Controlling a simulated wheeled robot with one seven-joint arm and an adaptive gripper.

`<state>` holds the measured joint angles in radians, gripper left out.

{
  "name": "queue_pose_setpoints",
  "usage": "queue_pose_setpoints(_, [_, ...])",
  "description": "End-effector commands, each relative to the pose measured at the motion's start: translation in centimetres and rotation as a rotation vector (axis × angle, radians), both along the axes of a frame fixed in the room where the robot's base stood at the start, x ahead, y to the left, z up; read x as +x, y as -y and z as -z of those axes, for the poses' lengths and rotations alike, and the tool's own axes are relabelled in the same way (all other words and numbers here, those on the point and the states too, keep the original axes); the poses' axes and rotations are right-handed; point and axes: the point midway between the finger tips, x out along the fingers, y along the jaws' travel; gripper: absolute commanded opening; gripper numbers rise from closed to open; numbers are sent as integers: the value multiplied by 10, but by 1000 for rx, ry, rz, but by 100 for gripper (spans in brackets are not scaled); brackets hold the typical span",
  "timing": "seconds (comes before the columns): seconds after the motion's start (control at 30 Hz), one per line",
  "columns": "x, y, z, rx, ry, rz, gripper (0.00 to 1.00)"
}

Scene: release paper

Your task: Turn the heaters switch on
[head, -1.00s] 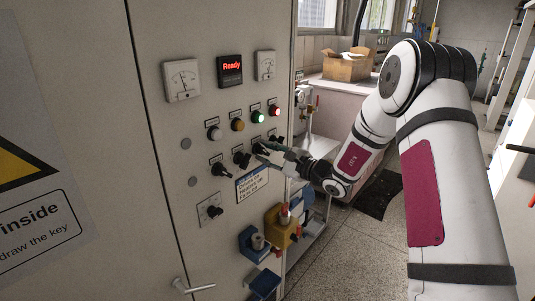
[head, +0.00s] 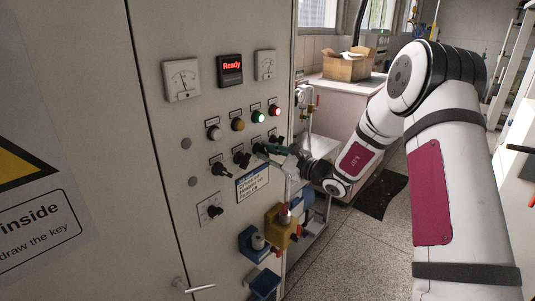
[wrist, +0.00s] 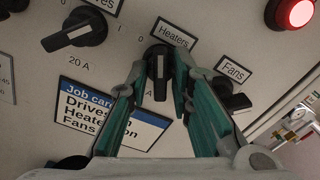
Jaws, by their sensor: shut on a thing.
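The heaters switch (wrist: 159,70) is a black rotary knob with a white pointer line, under a "Heaters" label (wrist: 174,33). In the wrist view its handle stands about upright, the line running nearly straight up and down. My gripper (wrist: 160,76) is shut on it, one green-padded finger on each side. In the head view my gripper (head: 266,150) reaches the panel from the right and mostly hides this switch.
The drives switch (wrist: 80,34) is to the left and the fans switch (wrist: 232,102) close to the right finger. A lit red lamp (wrist: 294,12) is above right. Blue and yellow holders (head: 280,226) stick out below. A "Ready" display (head: 231,68) glows above.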

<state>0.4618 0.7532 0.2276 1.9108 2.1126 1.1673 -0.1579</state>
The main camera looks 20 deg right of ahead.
Motion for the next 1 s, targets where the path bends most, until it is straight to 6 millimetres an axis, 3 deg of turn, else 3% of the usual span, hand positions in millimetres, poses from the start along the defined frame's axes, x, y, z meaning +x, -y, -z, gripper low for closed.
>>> queue_pose_setpoints(1.0, [-1,1,-1,774,-561,2,0])
